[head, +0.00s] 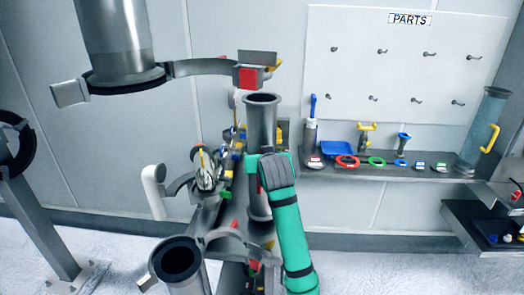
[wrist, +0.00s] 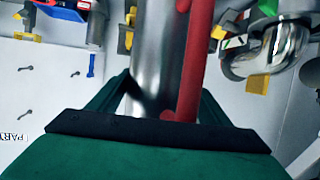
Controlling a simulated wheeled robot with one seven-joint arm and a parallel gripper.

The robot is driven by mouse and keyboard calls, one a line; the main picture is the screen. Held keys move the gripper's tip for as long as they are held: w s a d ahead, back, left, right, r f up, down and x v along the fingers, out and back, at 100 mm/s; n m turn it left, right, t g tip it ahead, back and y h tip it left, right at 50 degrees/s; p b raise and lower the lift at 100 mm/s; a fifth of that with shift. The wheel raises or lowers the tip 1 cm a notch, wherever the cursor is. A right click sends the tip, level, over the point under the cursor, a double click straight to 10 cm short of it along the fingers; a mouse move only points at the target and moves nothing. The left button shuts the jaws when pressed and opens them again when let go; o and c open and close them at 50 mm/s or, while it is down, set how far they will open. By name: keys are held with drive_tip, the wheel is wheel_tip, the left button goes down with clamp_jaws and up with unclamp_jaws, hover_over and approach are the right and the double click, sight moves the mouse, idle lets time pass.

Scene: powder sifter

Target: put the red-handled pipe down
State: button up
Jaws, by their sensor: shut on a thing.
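The red-handled pipe (head: 261,128) is a grey metal tube with a flange at its top, upright in the middle of the head view. My gripper (head: 263,165), on the green arm, is shut on it around mid-height. In the wrist view the silver tube (wrist: 158,50) and its red handle (wrist: 196,55) run between the fingers of my gripper (wrist: 155,100). The handle is hidden in the head view. The pipe's lower end is near the grey bench (head: 225,245); I cannot tell whether it touches anything.
A large metal tube (head: 115,40) in a clamp hangs at upper left. A black-rimmed pipe opening (head: 180,258) is at the lower front. A parts shelf (head: 385,168) holds coloured items and a yellow-handled pipe (head: 483,130) on the right. Clamps and fittings crowd the pipe's left side.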

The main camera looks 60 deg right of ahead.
drive_tip(key=shift+f, duration=1.75)
drive_tip(key=o, duration=2.1)
drive_tip(key=shift+f, duration=0.2)
drive_tip(key=shift+c, duration=0.2)
drive_tip(key=shift+r, duration=0.1)
drive_tip(key=v, duration=1.2)
drive_tip(key=shift+r, duration=0.1)
